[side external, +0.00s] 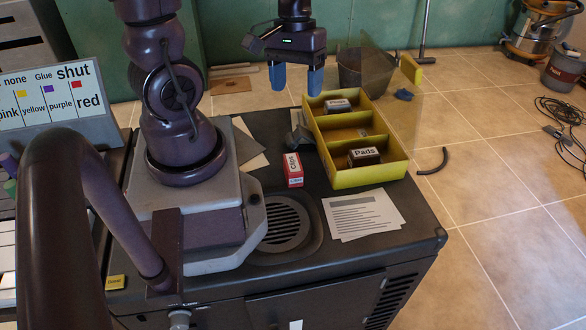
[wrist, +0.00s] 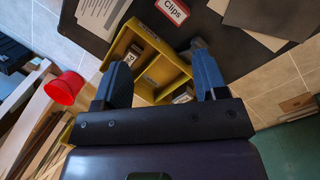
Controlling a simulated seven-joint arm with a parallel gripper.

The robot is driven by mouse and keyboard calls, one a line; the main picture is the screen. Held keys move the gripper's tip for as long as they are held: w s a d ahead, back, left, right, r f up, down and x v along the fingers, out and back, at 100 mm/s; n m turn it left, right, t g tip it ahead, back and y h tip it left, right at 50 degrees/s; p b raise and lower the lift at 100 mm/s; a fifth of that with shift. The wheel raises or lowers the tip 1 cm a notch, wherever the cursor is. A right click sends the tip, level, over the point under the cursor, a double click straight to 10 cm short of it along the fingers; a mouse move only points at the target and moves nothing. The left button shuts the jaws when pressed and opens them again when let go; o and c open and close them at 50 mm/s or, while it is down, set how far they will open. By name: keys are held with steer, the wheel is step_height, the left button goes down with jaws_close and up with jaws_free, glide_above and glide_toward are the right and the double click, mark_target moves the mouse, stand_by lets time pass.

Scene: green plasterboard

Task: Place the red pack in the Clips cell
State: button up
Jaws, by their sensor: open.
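The red pack (side external: 293,180) stands on the dark worktop left of the yellow tray; its white top label reads "Clips" in the wrist view (wrist: 174,10). The yellow tray (side external: 373,179) has three cells in a row and also shows in the wrist view (wrist: 119,46). A dark pack labelled "Pads" (side external: 364,157) is in its near cell, and another white-labelled pack (side external: 338,106) is in its far cell. My gripper (side external: 295,79) is open and empty, above and behind the tray's far end, away from the red pack.
A grey object (side external: 299,136) lies against the tray's left side. Printed sheets (side external: 362,213) lie in front of the tray, and a round grille (side external: 286,227) is left of them. A translucent panel (side external: 392,90) stands at the tray's right. A sign (side external: 50,93) is at far left.

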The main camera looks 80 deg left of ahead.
mark_target(292, 160)
steer(key=f+n, duration=0.2)
steer(key=f, duration=0.2)
steer(key=f+n+h, duration=0.1)
steer(key=f+n, duration=0.2)
steer(key=f, duration=0.2)
steer(key=s+a+f+n+h, duration=0.1)
steer(key=f+n, duration=0.2)
steer(key=f, duration=0.2)
steer(key=shift+s, duration=0.1)
steer(key=shift+x, duration=3.1)
steer(key=shift+w+a, duration=0.1)
steer(key=shift+w, duration=0.1)
steer(key=c, duration=1.1)
